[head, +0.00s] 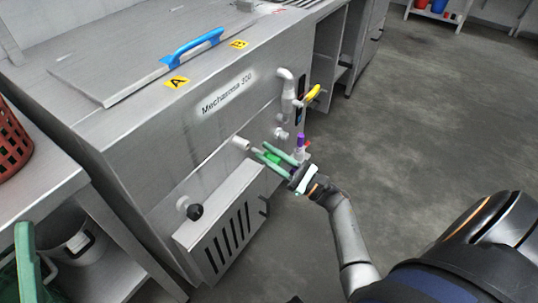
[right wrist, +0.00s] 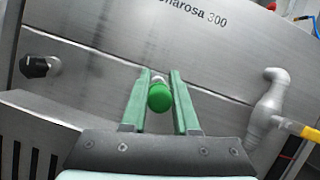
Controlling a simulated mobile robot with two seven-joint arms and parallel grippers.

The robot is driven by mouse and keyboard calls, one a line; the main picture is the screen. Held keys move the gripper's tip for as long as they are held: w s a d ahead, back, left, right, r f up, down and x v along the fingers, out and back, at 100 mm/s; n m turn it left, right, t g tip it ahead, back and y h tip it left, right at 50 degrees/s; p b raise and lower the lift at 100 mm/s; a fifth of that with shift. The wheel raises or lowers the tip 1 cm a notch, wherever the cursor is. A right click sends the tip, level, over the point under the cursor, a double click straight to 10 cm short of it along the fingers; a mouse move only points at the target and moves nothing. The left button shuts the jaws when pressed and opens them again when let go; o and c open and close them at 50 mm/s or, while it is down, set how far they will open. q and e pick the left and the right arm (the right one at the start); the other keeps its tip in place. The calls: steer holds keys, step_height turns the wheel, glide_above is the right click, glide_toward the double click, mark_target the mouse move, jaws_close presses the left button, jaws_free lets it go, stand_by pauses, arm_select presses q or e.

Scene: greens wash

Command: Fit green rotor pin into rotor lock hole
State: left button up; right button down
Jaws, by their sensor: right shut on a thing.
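The green rotor pin (head: 274,158) is held between the pale green fingers of my right gripper (head: 276,155), in front of the steel machine's front panel. In the right wrist view, the round green end of the pin (right wrist: 160,97) shows between the two fingers (right wrist: 158,78). A short pale round fitting (head: 240,143), which looks like the rotor lock hole, sticks out of the panel just left of the fingertips. In the right wrist view, a pale fitting (right wrist: 158,79) is partly hidden behind the pin. I cannot tell whether pin and fitting touch. My left gripper is not in view.
A black knob (head: 195,211) sits lower left on the panel. A slotted steel box (head: 225,225) juts out below. A grey pipe with a yellow-handled valve (head: 312,95) stands to the right. A purple-topped fitting (head: 300,140) is close behind my gripper. The floor at right is clear.

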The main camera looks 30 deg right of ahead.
mark_target(255, 149)
steer(key=shift+b, duration=0.35)
steer(key=shift+w+a+b, duration=0.35)
steer(key=shift+w+b, duration=0.15)
steer(key=shift+w, duration=0.35)
steer(key=shift+w+a+b, duration=0.3)
steer(key=shift+w+b, duration=0.25)
steer(key=shift+w, duration=0.25)
steer(key=shift+w+a+b, duration=0.35)
steer(key=shift+w+b, duration=0.15)
steer(key=shift+w, duration=0.35)
steer(key=c, duration=0.6)
jaws_free()
steer(key=shift+s+f, duration=0.1)
steer(key=s+d+p, duration=0.2)
steer(key=s+d, duration=0.4)
steer(key=s, duration=0.5)
steer(key=shift+s+d, duration=0.15)
steer(key=shift+f, duration=0.1)
